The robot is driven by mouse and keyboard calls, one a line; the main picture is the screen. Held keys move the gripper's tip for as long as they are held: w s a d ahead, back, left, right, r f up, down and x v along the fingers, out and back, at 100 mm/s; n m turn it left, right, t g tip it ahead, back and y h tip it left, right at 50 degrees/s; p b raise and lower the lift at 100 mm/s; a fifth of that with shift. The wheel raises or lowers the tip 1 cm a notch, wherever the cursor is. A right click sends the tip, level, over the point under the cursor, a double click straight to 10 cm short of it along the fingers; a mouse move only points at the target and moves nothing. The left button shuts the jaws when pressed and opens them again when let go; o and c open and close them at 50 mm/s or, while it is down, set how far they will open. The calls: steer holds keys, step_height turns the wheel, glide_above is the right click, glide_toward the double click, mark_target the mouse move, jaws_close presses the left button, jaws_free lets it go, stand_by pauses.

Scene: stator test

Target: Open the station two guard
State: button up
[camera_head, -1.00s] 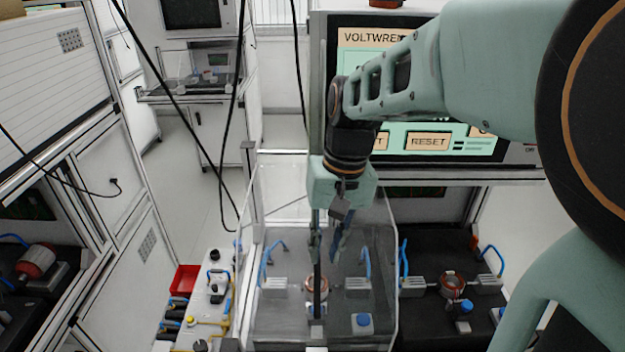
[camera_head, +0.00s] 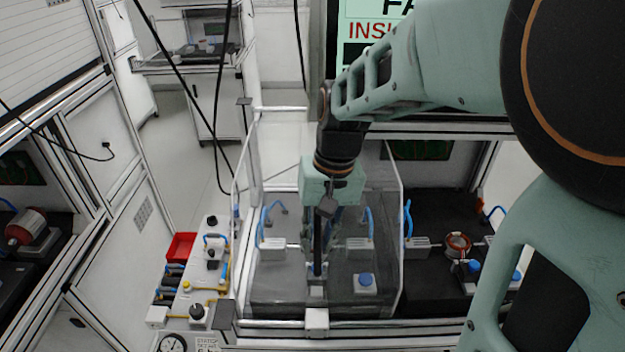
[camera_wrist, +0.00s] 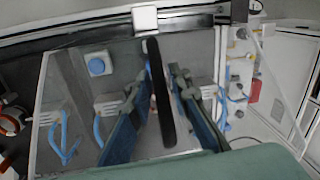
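The station two guard (camera_head: 382,215) is a clear box over the middle station and looks closed, with its clear walls standing around the fixture. A dark upright bar (camera_head: 318,252), apparently its handle, stands at the front middle; it also shows in the wrist view (camera_wrist: 160,100). My gripper (camera_head: 326,238) points down at this bar. In the wrist view my gripper (camera_wrist: 158,88) is open, with one finger on each side of the bar and visible gaps. The fingers and bar hide part of the fixture inside.
A white block (camera_head: 317,322) sits on the front rail below the guard. A blue button (camera_head: 365,281) is seen through the guard. Another station with a copper stator (camera_head: 457,245) stands to the right. A valve panel (camera_head: 190,288) and red bin (camera_head: 181,246) are left.

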steer(key=shift+c, duration=0.3)
jaws_close()
steer(key=shift+d, duration=0.1)
steer(key=s+d+b, duration=0.1)
steer(key=d, duration=3.4)
steer(key=shift+s+d+r, duration=0.1)
steer(key=shift+d, duration=0.05)
steer(key=shift+o, duration=0.3)
jaws_free()
steer(key=shift+d, duration=0.1)
